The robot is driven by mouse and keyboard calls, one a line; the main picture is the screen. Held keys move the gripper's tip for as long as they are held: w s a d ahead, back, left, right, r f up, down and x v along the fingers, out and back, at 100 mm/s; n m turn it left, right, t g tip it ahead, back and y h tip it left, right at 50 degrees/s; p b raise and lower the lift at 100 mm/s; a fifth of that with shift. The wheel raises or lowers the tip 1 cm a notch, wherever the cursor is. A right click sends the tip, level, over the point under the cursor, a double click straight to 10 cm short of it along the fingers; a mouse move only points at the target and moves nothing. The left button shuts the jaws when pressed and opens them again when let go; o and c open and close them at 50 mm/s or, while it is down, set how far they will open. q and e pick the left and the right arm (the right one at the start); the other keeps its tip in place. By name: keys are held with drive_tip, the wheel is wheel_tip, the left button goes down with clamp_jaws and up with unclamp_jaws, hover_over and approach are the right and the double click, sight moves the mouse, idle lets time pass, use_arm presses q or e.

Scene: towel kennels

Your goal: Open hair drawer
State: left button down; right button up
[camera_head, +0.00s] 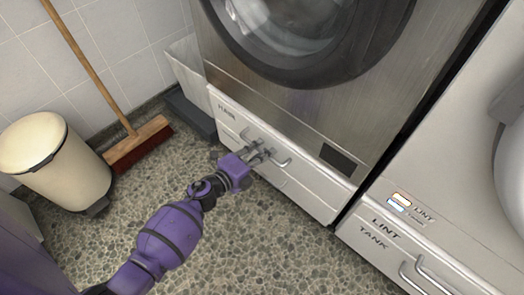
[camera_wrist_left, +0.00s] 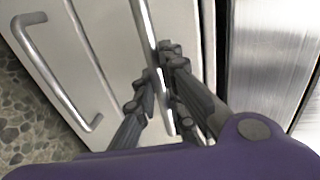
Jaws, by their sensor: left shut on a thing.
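The hair drawer (camera_head: 312,192) is a white front low under the steel washing machine, with lettering at its upper left that looks like "HAIR". It carries metal bar handles. My left gripper (camera_head: 264,153) reaches it from below left and is shut on the upper handle. In the left wrist view the gripper's fingers (camera_wrist_left: 165,75) close around this handle bar (camera_wrist_left: 146,25). A second bar handle (camera_wrist_left: 52,72) lies free to the left there. The drawer front looks shut or nearly so; I cannot tell exactly. My right gripper is not in view.
A lint tank drawer (camera_head: 385,238) with its own handles is at the right. A cream pedal bin (camera_head: 55,165) and a red broom (camera_head: 137,145) stand left by the tiled wall. The pebbled floor (camera_head: 270,240) before the drawer is clear apart from my arm.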

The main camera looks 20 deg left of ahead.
use_arm(q)
drive_tip(key=f+p+v, duration=0.1)
drive_tip(key=f+v, duration=0.2)
drive_tip(key=v, duration=1.4)
drive_tip(key=s+f+p+v, duration=0.1)
drive_tip(key=f+v, duration=0.3)
drive_tip(key=v, duration=1.4)
drive_tip(key=shift+s+a+f, duration=0.2)
drive_tip(key=shift+s, duration=0.35)
drive_tip(key=c, duration=1.9)
unclamp_jaws()
drive_tip(key=shift+o, duration=0.4)
drive_tip(key=v, duration=1.2)
